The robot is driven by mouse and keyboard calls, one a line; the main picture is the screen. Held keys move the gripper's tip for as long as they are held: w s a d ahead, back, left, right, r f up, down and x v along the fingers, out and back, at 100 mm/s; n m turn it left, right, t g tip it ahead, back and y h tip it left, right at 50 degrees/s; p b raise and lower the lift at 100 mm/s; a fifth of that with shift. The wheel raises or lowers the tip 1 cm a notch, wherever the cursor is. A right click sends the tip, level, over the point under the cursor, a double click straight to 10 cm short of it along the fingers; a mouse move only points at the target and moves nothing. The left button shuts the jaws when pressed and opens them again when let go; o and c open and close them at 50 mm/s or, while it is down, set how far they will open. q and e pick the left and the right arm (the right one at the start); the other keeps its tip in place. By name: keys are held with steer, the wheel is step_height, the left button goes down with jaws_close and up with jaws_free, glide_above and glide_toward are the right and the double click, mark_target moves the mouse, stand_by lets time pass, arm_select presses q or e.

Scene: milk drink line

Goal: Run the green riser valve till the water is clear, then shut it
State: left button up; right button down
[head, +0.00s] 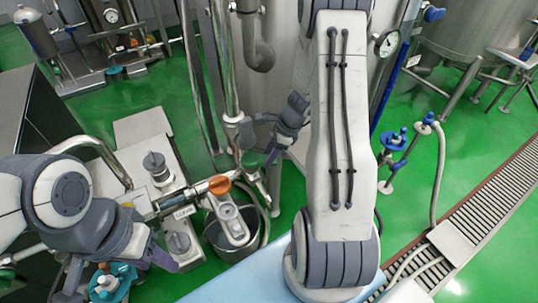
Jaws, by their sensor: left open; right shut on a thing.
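The green riser valve handle (251,159) sits low on the steel riser pipe (229,75), left of my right arm. My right gripper (267,150) is at this handle and appears shut on it; its fingers partly hide the handle. Below stands a grey metal bucket (211,237), partly hidden by fittings above it. I cannot make out any water stream or its colour. My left gripper (118,274) is open at the lower left, its fingers spread around a teal handwheel (108,289) seen below; I cannot tell whether they touch it.
An orange handle (219,185) tops a horizontal pipe left of the riser. Blue-handled valves (393,140) and a hose (438,185) stand right of my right arm. A floor grating (490,203) runs along the right. Green floor (480,120) is mostly clear there.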

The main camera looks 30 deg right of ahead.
steer(key=shift+c, duration=1.8)
jaws_free()
steer(key=shift+r, duration=0.15)
steer(key=v, duration=1)
steer(key=shift+d+r, duration=0.1)
steer(key=shift+r, duration=0.05)
